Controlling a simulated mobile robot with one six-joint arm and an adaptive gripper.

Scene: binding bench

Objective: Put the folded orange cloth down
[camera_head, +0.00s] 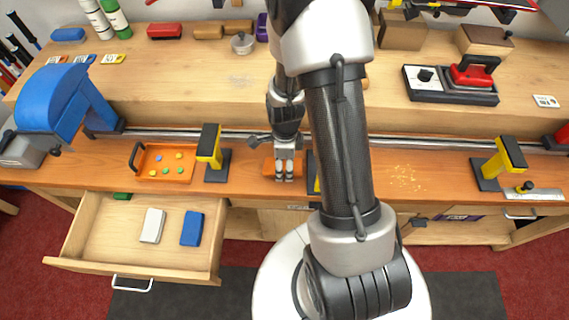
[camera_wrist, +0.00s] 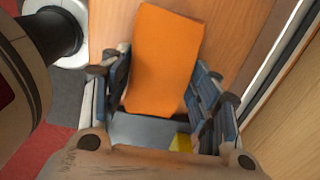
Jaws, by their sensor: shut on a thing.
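The folded orange cloth (camera_wrist: 162,62) is a flat orange block between the two fingers of my gripper (camera_wrist: 160,105) in the wrist view. In the head view, my gripper (camera_head: 284,176) points down at the front strip of the bench, with the cloth (camera_head: 269,166) showing around its fingertips. The gripper is shut on the cloth. The cloth is at or just above the bench top (camera_head: 240,185); I cannot tell whether it touches. My arm hides part of the bench to the right of the gripper.
An orange tray (camera_head: 164,163) with small coloured pieces and a yellow-black clamp (camera_head: 209,147) stand left of the gripper. An open drawer (camera_head: 108,238) holds a white block (camera_head: 152,225) and a blue block (camera_head: 192,228). Bench right of my arm has yellowish crumbs (camera_head: 404,178).

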